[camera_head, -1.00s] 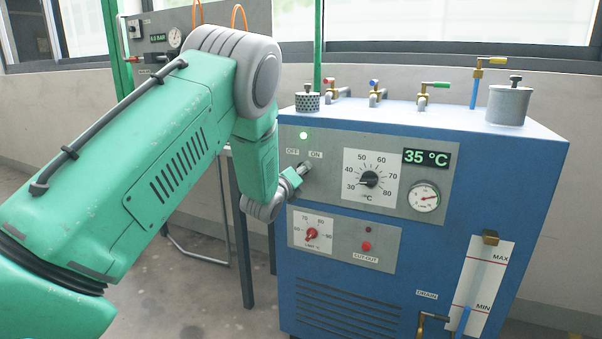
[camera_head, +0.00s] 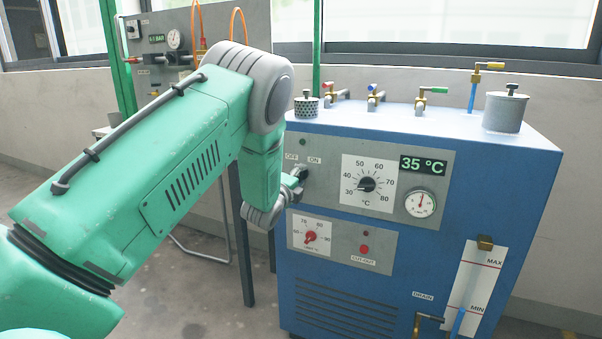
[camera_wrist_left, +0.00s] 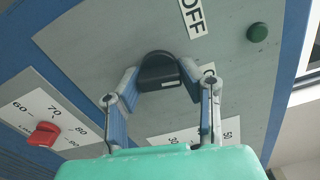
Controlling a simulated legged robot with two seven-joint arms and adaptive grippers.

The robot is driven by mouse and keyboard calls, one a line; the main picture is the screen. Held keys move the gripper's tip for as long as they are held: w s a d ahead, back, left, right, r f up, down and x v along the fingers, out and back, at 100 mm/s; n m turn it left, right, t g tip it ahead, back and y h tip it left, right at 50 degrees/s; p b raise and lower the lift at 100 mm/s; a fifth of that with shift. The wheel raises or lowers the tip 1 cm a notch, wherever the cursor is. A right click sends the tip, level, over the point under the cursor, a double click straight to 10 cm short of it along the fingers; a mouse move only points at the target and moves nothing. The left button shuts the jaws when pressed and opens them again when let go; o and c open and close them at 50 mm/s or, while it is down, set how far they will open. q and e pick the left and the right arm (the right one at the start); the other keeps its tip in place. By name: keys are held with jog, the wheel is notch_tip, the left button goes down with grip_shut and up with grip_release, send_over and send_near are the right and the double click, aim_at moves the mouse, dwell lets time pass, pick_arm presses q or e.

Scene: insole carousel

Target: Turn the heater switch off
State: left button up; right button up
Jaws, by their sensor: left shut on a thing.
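The heater switch is a black knob (camera_wrist_left: 156,66) on the grey panel (camera_head: 424,152) of the blue heater unit, below the OFF and ON labels. In the left wrist view the OFF label (camera_wrist_left: 191,17) is clear, and a finger partly covers the other label. My left gripper (camera_wrist_left: 162,76) is shut on the knob, one finger on each side. In the head view the left gripper (camera_head: 296,181) is at the panel's left edge and mostly hides the knob. The round lamp (camera_head: 303,142) above the labels is dark; it looks dark green in the wrist view (camera_wrist_left: 257,32).
A temperature dial (camera_head: 366,184), a 35 °C display (camera_head: 423,165) and a gauge (camera_head: 420,204) sit right of the switch. Below are a red limit knob (camera_head: 310,236) and a red cut-out button (camera_head: 364,249). Several valves and a metal pot (camera_head: 505,112) stand on top.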

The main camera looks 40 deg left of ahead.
pick_arm(q)
jog(key=n+p, duration=0.1)
jog(key=n, duration=0.2)
jog(key=shift+a+n+p, duration=0.15)
jog(key=shift+n+p, duration=0.2)
jog(key=shift+n, duration=0.05)
jog(key=n+p, duration=0.1)
jog(key=n, duration=0.2)
jog(key=shift+s+n, duration=0.1)
jog(key=shift+n, duration=0.2)
jog(key=n+p, duration=0.1)
jog(key=n, duration=0.1)
jog(key=shift+f+n, duration=0.1)
jog(key=shift+n, duration=0.2)
jog(key=shift+f+n+p, duration=0.1)
jog(key=shift+n+p, duration=0.25)
jog(key=shift+n, duration=0.15)
jog(key=shift+s+f, duration=0.1)
jog(key=shift+f, duration=0.05)
jog(key=o, duration=1.1)
jog(key=shift+a, duration=0.1)
